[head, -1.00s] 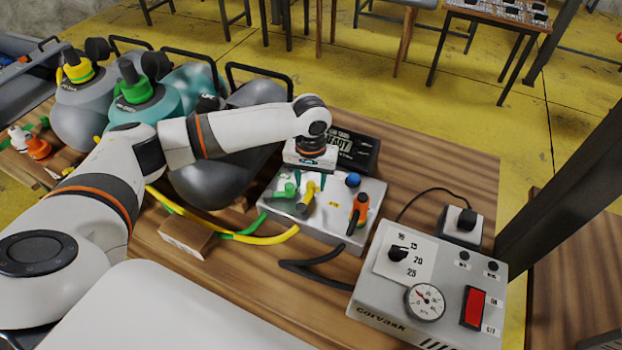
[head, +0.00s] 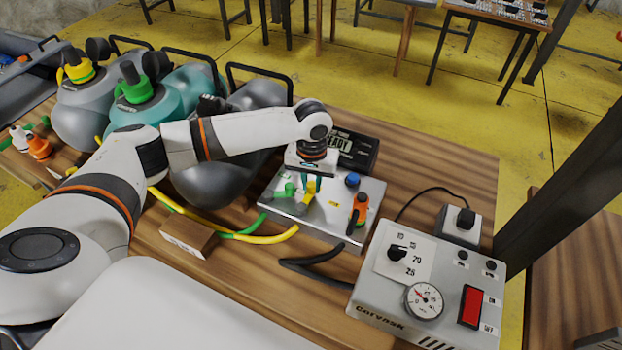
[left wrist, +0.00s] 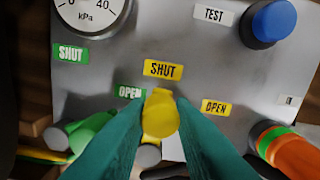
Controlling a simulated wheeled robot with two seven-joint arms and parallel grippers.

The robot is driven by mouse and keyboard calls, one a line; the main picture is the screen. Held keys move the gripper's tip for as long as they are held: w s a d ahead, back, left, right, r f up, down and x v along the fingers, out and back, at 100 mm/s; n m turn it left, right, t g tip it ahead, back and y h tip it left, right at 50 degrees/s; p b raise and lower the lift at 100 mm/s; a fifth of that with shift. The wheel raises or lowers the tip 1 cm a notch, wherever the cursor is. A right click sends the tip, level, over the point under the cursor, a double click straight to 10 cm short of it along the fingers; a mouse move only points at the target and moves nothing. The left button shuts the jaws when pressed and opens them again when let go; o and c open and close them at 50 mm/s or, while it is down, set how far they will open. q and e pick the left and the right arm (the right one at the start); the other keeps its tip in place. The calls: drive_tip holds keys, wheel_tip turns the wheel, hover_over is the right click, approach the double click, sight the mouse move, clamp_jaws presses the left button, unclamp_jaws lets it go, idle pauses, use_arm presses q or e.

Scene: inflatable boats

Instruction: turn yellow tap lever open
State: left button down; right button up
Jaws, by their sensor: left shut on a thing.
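The yellow tap lever (head: 308,198) stands on the grey metal panel (head: 338,218) between the green tap and the orange tap. My left gripper (head: 311,184) is over the panel, with its teal fingers shut on the yellow lever. In the left wrist view the fingertips (left wrist: 160,118) press on both sides of the yellow lever (left wrist: 159,116). The lever points up toward the yellow SHUT label (left wrist: 163,69); a yellow OPEN label (left wrist: 215,107) lies to its right. The fingers hide part of the lever's base. My right gripper is not in view.
A green tap (head: 284,191) is close on the left, an orange tap (head: 358,207) and a blue button (head: 352,180) on the right. A READY display (head: 352,150) stands behind. A grey pump box (head: 430,280) with a gauge is at front right.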

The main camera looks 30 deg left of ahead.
use_arm(q)
drive_tip(key=m+p, duration=0.1)
drive_tip(key=p, duration=0.1)
drive_tip(key=d+m+p, duration=0.1)
drive_tip(key=m+p, duration=0.1)
drive_tip(key=d+m+p, duration=0.1)
drive_tip(key=m+p, duration=0.1)
drive_tip(key=shift+s+d+r, duration=0.25)
drive_tip(key=shift+s, duration=0.05)
drive_tip(key=m+p, duration=0.1)
drive_tip(key=d+m+p, duration=0.1)
drive_tip(key=m, duration=0.1)
drive_tip(key=shift+s, duration=0.3)
drive_tip(key=shift+s+d+f+m+p, duration=0.1)
drive_tip(key=shift+s+d+m+p, duration=0.2)
drive_tip(key=shift+m+p, duration=0.45)
drive_tip(key=shift+s+d+f+m+p, duration=0.1)
drive_tip(key=shift+s+d+m+p, duration=0.25)
drive_tip(key=shift+m, duration=0.7)
drive_tip(key=c, duration=1.2)
unclamp_jaws()
drive_tip(key=shift+c, duration=0.2)
